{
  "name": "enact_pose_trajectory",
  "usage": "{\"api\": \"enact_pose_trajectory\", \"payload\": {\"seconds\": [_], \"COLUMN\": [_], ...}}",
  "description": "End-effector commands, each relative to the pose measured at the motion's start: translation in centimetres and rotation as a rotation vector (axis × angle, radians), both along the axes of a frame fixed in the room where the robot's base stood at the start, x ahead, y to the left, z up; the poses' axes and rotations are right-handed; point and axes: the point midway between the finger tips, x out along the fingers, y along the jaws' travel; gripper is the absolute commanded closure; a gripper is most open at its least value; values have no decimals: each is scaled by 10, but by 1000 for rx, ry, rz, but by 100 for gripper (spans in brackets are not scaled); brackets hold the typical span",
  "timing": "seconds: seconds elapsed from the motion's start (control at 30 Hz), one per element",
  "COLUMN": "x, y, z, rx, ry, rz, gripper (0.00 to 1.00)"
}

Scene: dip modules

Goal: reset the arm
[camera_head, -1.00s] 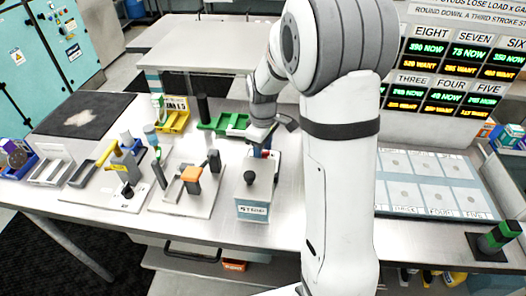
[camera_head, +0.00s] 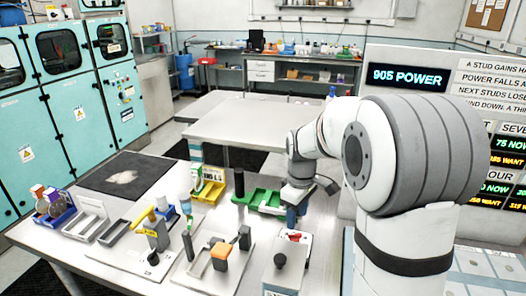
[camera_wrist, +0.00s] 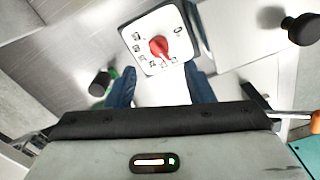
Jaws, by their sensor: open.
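My arm reaches over the workbench (camera_head: 120,270) from the right of the head view. My gripper (camera_head: 291,218) points down above a white dial plate with a red knob (camera_head: 294,237). In the wrist view my gripper (camera_wrist: 160,78) has its two blue fingers spread apart with nothing between them. The red knob (camera_wrist: 158,49) on its white marked plate (camera_wrist: 140,32) lies just beyond the fingertips. I cannot tell the exact gap between fingers and knob.
A black-knobbed box (camera_head: 280,262) stands in front of the dial. Green bins (camera_head: 262,201) and a dark post (camera_head: 239,183) are behind left. An orange-topped fixture (camera_head: 220,250) and a yellow-handled fixture (camera_head: 150,225) stand left. An empty table (camera_head: 250,125) is farther back.

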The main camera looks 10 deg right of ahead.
Motion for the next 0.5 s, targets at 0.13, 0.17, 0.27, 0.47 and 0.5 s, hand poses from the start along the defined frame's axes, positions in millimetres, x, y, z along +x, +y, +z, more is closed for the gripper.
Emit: {"api": "enact_pose_trajectory", "payload": {"seconds": [0.13, 0.17, 0.27, 0.47, 0.5], "x": [-25, -33, -64, -130, -143], "y": [1, 1, 3, 4, 5], "z": [18, 23, 38, 55, 56], "rx": [1, 2, 9, 38, 45], "ry": [-34, -44, -84, -160, -174], "rz": [-87, -116, -233, -475, -522], "gripper": [52, 52, 52, 52, 52]}}
